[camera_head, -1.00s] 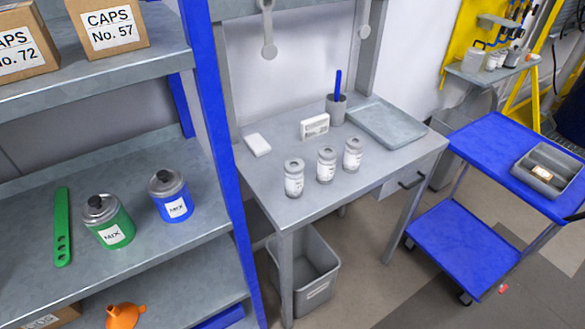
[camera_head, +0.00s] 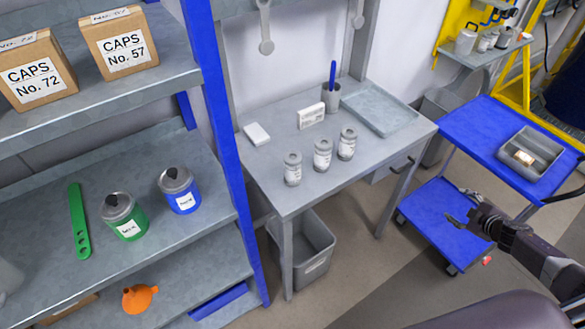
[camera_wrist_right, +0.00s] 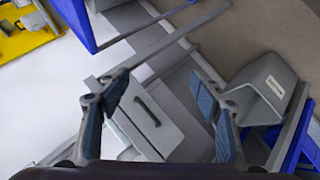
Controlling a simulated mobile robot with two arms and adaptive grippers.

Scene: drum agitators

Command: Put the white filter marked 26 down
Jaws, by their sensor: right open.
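No number 26 is readable in these views. A white block with small print (camera_head: 311,117) stands on the grey workbench (camera_head: 270,190), behind several grey-capped jars. A plain white flat piece (camera_head: 257,134) lies at the bench's left back. I cannot tell whether either one is the filter. My right gripper (camera_head: 459,208) is in front of the blue cart, right of the bench and apart from it. In the right wrist view its fingers (camera_wrist_right: 160,95) are spread with nothing between them. My left gripper is not in view.
The blue cart (camera_head: 480,130) carries a grey tray (camera_head: 545,151) with a small pale item inside. A shallow grey tray (camera_head: 380,108) and a cup (camera_head: 331,97) occupy the bench's back. A grey bin (camera_head: 315,265) stands below. The bench's front is clear.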

